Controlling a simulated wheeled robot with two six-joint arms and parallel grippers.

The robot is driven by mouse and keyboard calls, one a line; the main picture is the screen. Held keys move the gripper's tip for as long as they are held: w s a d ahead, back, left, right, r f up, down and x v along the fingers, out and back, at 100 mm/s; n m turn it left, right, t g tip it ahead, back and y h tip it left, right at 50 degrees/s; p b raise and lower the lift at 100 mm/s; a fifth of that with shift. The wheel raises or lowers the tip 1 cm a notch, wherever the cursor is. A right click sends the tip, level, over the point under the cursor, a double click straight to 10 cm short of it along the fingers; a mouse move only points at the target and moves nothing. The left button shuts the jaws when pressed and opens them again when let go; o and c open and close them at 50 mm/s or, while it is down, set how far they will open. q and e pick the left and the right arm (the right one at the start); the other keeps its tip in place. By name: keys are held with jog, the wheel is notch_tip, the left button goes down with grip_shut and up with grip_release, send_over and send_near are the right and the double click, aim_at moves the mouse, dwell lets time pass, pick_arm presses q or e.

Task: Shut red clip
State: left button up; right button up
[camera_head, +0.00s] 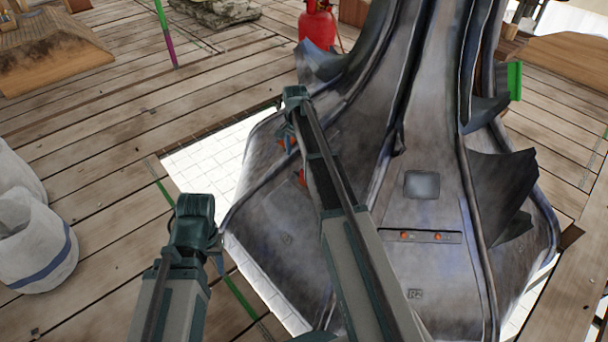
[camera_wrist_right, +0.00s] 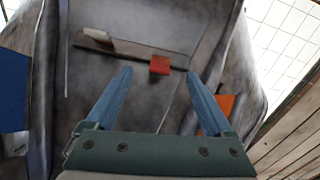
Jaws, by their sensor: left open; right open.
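The red clip (camera_wrist_right: 160,65) shows in the right wrist view as a small red block on a dark strip fixed to the grey metal spire (camera_head: 430,240). My right gripper (camera_wrist_right: 158,84) is open, its two blue fingers pointing at the spire's face. The clip lies beyond the fingertips, between their lines, with nothing held. In the head view my right gripper (camera_head: 290,135) is at the spire's left side, with small red-orange bits beside it; which is the clip I cannot tell. My left gripper (camera_head: 212,255) is left of the spire, partly hidden by its own wrist.
An orange piece (camera_wrist_right: 225,103) sits behind the right finger. A pale tab (camera_wrist_right: 97,36) is on the strip's other end. The spire stands over white tiles (camera_head: 215,160). Plank floor lies between.

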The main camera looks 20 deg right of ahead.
jog(key=w+d+m, duration=0.2)
jog(key=d, duration=0.2)
jog(key=f+b, duration=1.3)
jog(key=b, duration=0.1)
jog(key=shift+a+f, duration=0.2)
jog(key=shift+f, duration=0.2)
